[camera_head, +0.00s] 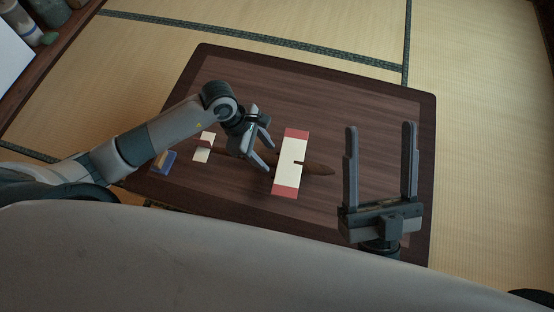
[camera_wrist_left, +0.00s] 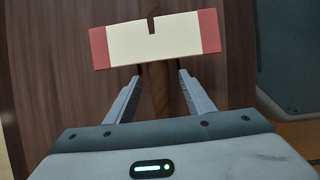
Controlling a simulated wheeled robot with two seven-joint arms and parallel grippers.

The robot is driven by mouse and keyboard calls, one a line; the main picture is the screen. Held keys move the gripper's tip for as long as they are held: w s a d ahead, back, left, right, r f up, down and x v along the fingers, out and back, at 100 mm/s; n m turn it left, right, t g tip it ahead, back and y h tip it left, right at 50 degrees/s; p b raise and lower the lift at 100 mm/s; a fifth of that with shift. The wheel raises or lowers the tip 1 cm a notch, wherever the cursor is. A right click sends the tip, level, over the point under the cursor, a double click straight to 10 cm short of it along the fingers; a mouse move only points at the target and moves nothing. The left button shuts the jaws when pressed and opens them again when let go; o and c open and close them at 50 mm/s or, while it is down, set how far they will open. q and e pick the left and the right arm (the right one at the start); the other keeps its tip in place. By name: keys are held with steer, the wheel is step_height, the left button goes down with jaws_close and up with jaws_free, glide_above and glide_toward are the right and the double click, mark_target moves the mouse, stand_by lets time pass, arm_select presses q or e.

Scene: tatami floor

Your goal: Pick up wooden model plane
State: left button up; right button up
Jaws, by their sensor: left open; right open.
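The wooden model plane (camera_head: 290,165) lies on the dark low table (camera_head: 345,110). My left gripper (camera_head: 270,158) is open over the body between wing and tail, close to the wing. In the left wrist view the wing (camera_wrist_left: 180,38) is ahead of the fingertips, and the body (camera_wrist_left: 158,90) runs between the open fingers (camera_wrist_left: 160,75). I cannot tell if the fingers touch it. My right gripper (camera_head: 380,125) is open and empty at the table's right side.
A small blue and tan object (camera_head: 163,162) lies near the table's left edge, beside the tail. The far part of the table is clear. Tatami floor (camera_head: 480,150) surrounds it. A wooden shelf edge (camera_head: 50,65) with jars stands at the upper left.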

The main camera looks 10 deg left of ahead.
mark_target(269, 157)
arm_select(q)
steer(key=x, duration=0.3)
steer(key=shift+w+b, duration=0.1)
steer(key=shift+b, duration=0.2)
steer(key=shift+f, duration=0.1)
arm_select(e)
steer(key=r, duration=0.1)
steer(key=d+r+t, duration=0.1)
steer(key=r, duration=0.1)
steer(key=shift+w+d+t, duration=0.15)
steer(key=shift+w+t, duration=0.2)
steer(key=shift+t, duration=0.05)
steer(key=shift+s+f, duration=0.1)
steer(key=shift+f, duration=0.1)
arm_select(q)
jaws_close()
arm_select(e)
steer(key=shift+s+f, duration=0.1)
steer(key=shift+f, duration=0.05)
